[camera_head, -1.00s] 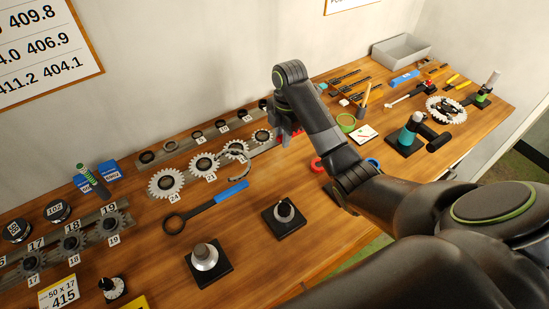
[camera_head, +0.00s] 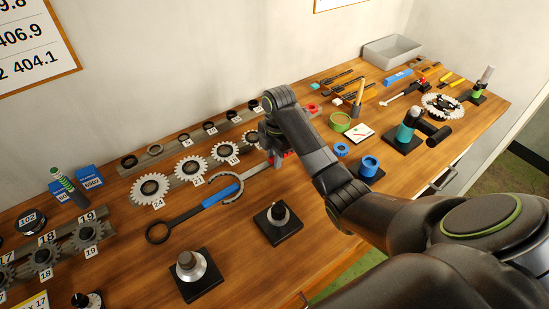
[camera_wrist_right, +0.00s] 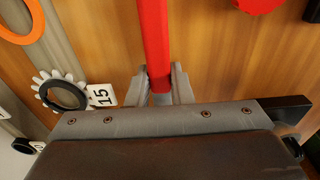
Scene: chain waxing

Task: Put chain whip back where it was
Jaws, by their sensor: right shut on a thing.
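The chain whip (camera_head: 258,170) has a red handle, a grey bar and a dark chain arc at its left end. My right gripper (camera_head: 276,157) is shut on the red handle. The handle also shows in the wrist view (camera_wrist_right: 155,40), between the two fingers of the gripper (camera_wrist_right: 160,92). The bar points left and toward the front, and the chain arc appears over or beside the blue handle of the ring-ended wrench (camera_head: 220,195). I cannot tell how high the whip is above the bench. My left gripper is not in view.
Numbered sprockets (camera_head: 150,189) stand in a row behind the whip. Two black-based stands (camera_head: 278,222) (camera_head: 190,275) are in front. Bare wood shows between the wrench and stands.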

